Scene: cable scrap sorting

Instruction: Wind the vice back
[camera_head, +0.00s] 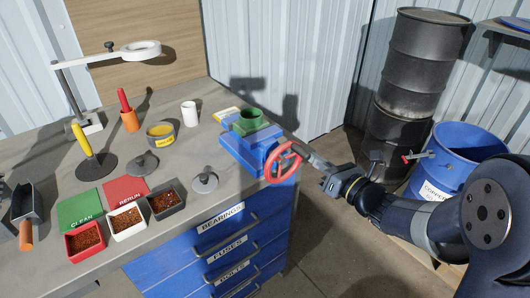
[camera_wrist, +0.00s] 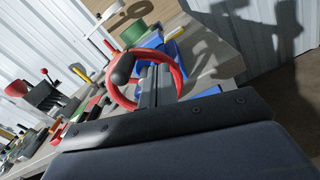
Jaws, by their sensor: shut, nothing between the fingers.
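The blue vice (camera_head: 250,148) stands at the right end of the bench, with a green piece (camera_head: 249,121) at its top. Its red handwheel (camera_head: 284,163) faces right, out over the bench edge. In the wrist view the red wheel (camera_wrist: 180,82) is just ahead, with a dark knob (camera_wrist: 123,69) on its left side. My gripper (camera_head: 304,152) is shut at the wheel, with nothing seen between its fingers. In the wrist view the fingers reach over the wheel's middle. I cannot tell whether they touch the wheel.
Red, white and dark trays (camera_head: 127,219) of granules, green and red mats, and a white cup (camera_head: 189,113) are on the bench (camera_head: 110,176). Blue drawers (camera_head: 222,245) sit below. A blue drum (camera_head: 447,168) and stacked dark drums (camera_head: 425,55) stand right.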

